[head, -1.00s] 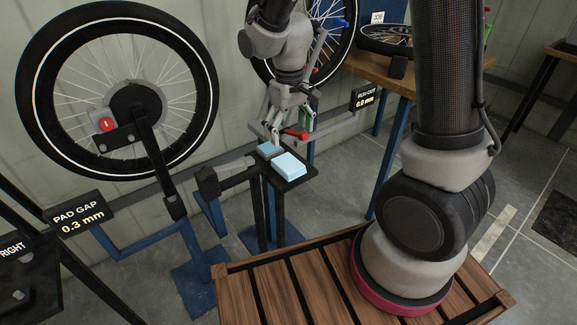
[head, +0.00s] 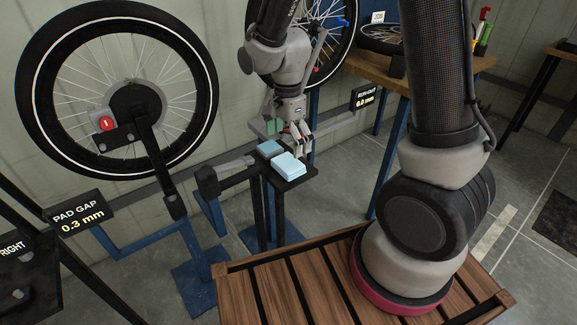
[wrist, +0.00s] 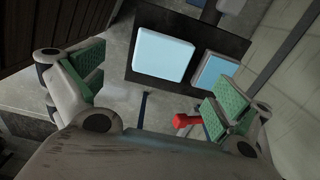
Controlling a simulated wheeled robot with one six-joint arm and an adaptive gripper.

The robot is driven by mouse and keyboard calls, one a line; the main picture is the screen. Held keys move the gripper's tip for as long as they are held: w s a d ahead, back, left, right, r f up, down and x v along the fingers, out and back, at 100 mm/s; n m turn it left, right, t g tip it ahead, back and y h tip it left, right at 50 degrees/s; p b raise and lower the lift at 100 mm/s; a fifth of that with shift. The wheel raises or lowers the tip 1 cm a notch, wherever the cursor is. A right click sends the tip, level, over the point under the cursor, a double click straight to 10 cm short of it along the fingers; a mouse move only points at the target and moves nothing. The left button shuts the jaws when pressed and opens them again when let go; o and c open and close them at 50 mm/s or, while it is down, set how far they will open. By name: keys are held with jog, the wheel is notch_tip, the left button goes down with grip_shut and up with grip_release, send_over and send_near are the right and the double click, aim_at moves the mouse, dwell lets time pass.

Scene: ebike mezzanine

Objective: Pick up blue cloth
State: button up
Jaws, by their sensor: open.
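A light blue folded piece (head: 288,166), which looks like the blue cloth, lies on a small black stand top (head: 306,174). A smaller, darker blue piece (head: 269,148) lies beside it at the back left. My gripper (head: 301,138) is open and empty, above and just behind the stand top's back edge. In the wrist view, the light blue piece (wrist: 162,55) lies ahead of and between the spread green-padded fingers, apart from both. The smaller blue piece (wrist: 215,73) is to its right, ahead of the right finger.
A red part (wrist: 186,120) shows beside the right finger in the wrist view. A spoked wheel (head: 203,95) on a blue-footed stand is left of the black top. A wooden workbench (head: 368,73) stands behind at the right. A slatted wooden surface (head: 290,290) is in front.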

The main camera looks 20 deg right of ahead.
aim_at(288, 162)
jog(key=f, duration=0.7)
jog(key=shift+w+d, duration=0.2)
jog(key=shift+w, duration=0.05)
jog(key=c, duration=1.1)
notch_tip(288, 162, up, 10)
jog(key=o, duration=0.5)
jog(key=shift+c, duration=1.4)
